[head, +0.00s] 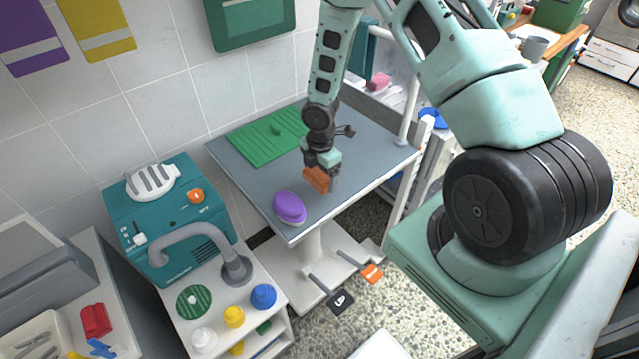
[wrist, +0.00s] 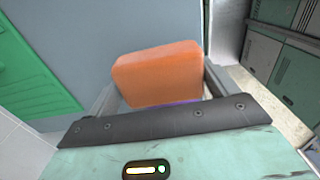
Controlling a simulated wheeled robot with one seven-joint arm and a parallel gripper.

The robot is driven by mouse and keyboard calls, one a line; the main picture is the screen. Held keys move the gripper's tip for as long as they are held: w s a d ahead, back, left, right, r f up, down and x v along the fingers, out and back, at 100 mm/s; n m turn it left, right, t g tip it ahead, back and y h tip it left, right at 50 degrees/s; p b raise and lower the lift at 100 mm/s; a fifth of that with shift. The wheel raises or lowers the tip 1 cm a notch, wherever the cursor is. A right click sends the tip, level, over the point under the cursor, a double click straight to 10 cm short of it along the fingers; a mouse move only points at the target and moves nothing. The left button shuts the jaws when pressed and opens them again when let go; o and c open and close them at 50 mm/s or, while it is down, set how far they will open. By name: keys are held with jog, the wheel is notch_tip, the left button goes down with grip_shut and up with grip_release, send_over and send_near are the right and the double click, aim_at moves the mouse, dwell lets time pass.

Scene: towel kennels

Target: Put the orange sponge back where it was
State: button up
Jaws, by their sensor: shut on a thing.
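The orange sponge (head: 316,179) is held in my gripper (head: 321,177) over the grey-topped table (head: 365,160), right of its near corner. In the wrist view the sponge (wrist: 158,74) sits between the two fingers, which are shut on it. Its underside is hidden, and I cannot tell how high it is above the table top. A purple oval thing (head: 289,206) lies on the near corner of the table, left of my gripper and apart from it. A sliver of purple shows behind the sponge's lower edge in the wrist view.
A green mat (head: 262,136) lies at the table's back left. A teal machine (head: 160,215) with a grey hose stands left, above a white cart (head: 215,325) holding yellow and blue knobbed things. A white post (head: 409,105) rises at the table's right. The table's middle is bare.

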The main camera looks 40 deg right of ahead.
jog(key=shift+f+p, duration=0.5)
jog(key=shift+f, duration=1.8)
jog(key=shift+f, duration=0.1)
jog(key=shift+f, duration=0.15)
jog(key=o, duration=0.8)
jog(key=shift+r, duration=0.2)
